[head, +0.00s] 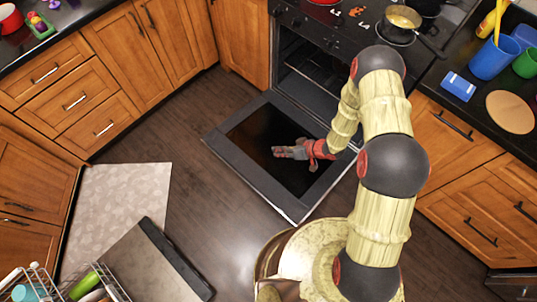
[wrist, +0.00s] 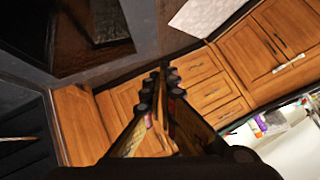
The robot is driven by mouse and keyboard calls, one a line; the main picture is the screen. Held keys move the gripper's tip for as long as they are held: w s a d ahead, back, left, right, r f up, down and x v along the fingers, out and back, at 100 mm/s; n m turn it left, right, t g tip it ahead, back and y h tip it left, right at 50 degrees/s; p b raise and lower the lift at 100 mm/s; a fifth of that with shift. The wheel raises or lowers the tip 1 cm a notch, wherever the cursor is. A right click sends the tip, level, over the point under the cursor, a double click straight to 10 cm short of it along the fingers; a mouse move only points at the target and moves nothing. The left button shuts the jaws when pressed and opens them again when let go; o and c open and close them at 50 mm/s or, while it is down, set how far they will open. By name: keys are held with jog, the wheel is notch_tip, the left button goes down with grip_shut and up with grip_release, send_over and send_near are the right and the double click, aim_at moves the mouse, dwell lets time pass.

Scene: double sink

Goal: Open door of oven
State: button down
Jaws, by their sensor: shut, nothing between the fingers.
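The oven (head: 312,75) stands at the top middle of the head view, its cavity and wire racks showing. Its door (head: 240,133) is folded down and lies about flat above the floor, the dark glass panel facing up. My gripper (head: 276,152) is over the glass of the door, with its fingers pointing left. The fingers are closed together and empty; in the wrist view the fingertips (wrist: 160,75) lie side by side. I cannot tell whether the gripper touches the door. The door's handle is not visible in the head view. Part of the door is hidden behind my arm.
Wooden cabinets (head: 140,45) line the upper left, and more drawers (head: 470,200) stand at the right. A pan (head: 403,20) sits on the stovetop. A dish rack (head: 85,285) is at the lower left. The dark floor (head: 185,180) left of the door is clear.

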jog(key=s+d+f+b+x, duration=0.1)
jog(key=b+x, duration=0.4)
jog(key=x, duration=0.7)
jog(key=shift+s+a+f, duration=0.25)
jog(key=shift+s+f, duration=0.15)
jog(key=shift+f, duration=0.35)
jog(key=s+a+f+b, duration=0.1)
jog(key=f+b, duration=0.1)
jog(key=f, duration=0.1)
jog(key=s+a+f+b, duration=0.1)
jog(key=f+b, duration=0.1)
jog(key=f, duration=0.2)
jog(key=s+a+f+b, duration=0.1)
jog(key=s+f+b, duration=0.1)
jog(key=f, duration=0.2)
jog(key=shift+a+f, duration=0.2)
jog(key=shift+a, duration=0.05)
